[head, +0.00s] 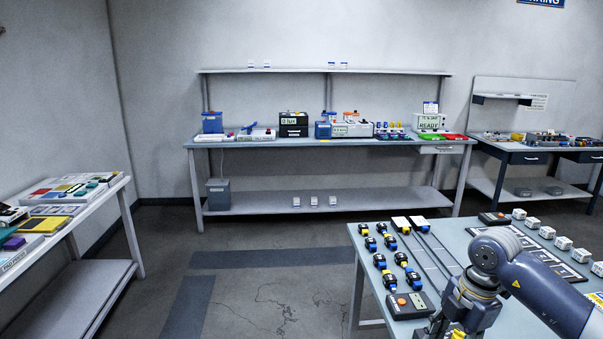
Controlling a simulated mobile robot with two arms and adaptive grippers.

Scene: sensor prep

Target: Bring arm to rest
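One of my arms (540,285) comes in from the lower right, over the front right table. It bends at a round grey joint, and its wrist points down toward the bottom edge. This is my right arm. The gripper end is at the bottom edge, and its fingertips cannot be made out. My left arm and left gripper do not show in this view.
The front right table (361,262) holds several black sensors (380,261), two long rods with yellow-white ends, a button box (408,305) and several white cubes (547,232). A long bench (262,143) stands at the back, a side table (110,190) at left. Floor between is clear.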

